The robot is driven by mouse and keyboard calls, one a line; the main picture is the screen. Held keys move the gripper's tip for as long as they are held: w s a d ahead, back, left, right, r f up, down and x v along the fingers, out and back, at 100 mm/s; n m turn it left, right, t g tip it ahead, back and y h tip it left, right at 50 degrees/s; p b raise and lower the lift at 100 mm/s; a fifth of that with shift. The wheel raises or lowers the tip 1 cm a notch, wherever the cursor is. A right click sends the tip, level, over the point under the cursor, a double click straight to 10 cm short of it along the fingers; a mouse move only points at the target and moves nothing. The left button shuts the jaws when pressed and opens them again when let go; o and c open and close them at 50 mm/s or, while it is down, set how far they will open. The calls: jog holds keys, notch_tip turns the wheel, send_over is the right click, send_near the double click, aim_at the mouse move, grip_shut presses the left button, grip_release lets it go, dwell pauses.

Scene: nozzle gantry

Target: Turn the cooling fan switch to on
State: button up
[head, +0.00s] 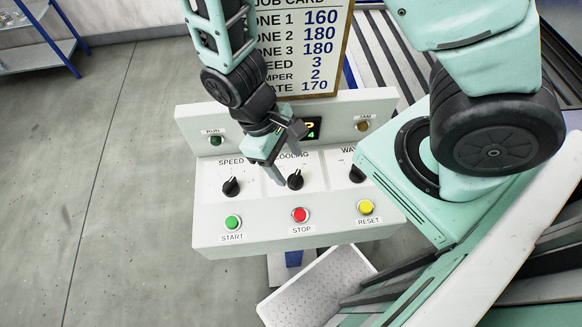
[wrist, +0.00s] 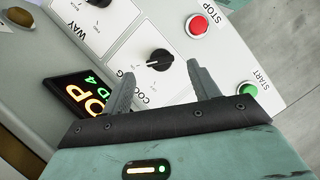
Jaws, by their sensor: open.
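The cooling switch is a black rotary knob (head: 295,180) on the white control panel (head: 215,239), below a partly covered "COOLING" label. In the wrist view the knob (wrist: 159,61) shows a pale pointer line, angled up and right relative to the panel's lettering. My gripper (head: 291,157) is over the panel, just above and left of the knob in the head view. Its two fingers are spread and empty. In the wrist view the knob appears ahead of the gap between the fingertips (wrist: 161,75), and no contact shows.
The speed knob (head: 231,187) is to the left and the "WAY" knob (head: 356,174) to the right. Green start (head: 232,222), red stop (head: 300,214) and yellow reset (head: 366,207) buttons line the front. A lit display (head: 313,129) is behind my gripper. A job card (head: 297,45) stands behind.

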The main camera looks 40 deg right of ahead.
jog(key=shift+v, duration=1.8)
jog(key=shift+b, duration=0.3)
jog(key=s+a+r+n+t+y+b, duration=0.1)
jog(key=s+a+r+t+y+b, duration=0.1)
jog(key=b, duration=1)
jog(key=s+a+t, duration=0.1)
jog(key=s+a, duration=0.1)
jog(key=shift+a+n+t+y, duration=0.25)
jog(key=shift+n+t+y, duration=0.15)
